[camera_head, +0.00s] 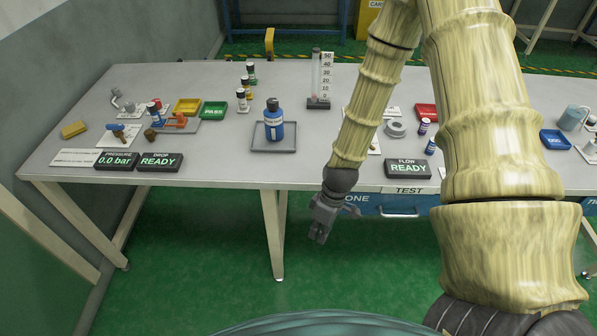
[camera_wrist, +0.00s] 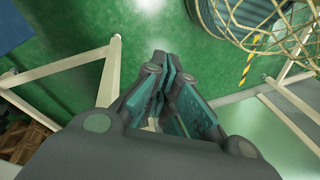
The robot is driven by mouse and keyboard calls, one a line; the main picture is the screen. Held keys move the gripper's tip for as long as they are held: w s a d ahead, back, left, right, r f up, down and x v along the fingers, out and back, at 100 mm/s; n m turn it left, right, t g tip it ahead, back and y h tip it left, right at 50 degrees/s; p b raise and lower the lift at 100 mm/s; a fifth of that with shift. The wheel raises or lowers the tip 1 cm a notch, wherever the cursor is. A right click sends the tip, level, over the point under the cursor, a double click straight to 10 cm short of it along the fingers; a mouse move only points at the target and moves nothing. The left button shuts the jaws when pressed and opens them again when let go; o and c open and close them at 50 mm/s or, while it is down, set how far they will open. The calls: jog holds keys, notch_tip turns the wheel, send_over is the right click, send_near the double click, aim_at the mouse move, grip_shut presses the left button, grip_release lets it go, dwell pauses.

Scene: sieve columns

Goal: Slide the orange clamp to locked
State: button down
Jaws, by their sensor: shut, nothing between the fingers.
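My gripper (camera_head: 319,236) hangs in front of the table's front edge, below the tabletop, well to the right of the clamp. In the wrist view my gripper (camera_wrist: 158,112) is shut and empty, with green floor beyond it. The clamp does not show in the wrist view.
A blue drawer (camera_head: 385,204) sits under the table. The table's front middle is clear.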

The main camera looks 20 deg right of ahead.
jog(key=s+a+f+m+h+b, duration=0.1)
jog(key=s+a+f+m+b, duration=0.1)
jog(key=s+f, duration=0.5)
jog(key=s+a+f+m+h+b, duration=0.1)
jog(key=s+a+f+m+b, duration=0.1)
jog(key=s+f+m, duration=0.3)
jog(key=shift+s+a+f+t+h, duration=0.4)
jog(key=shift+s+f, duration=1.3)
jog(key=shift+s, duration=1.55)
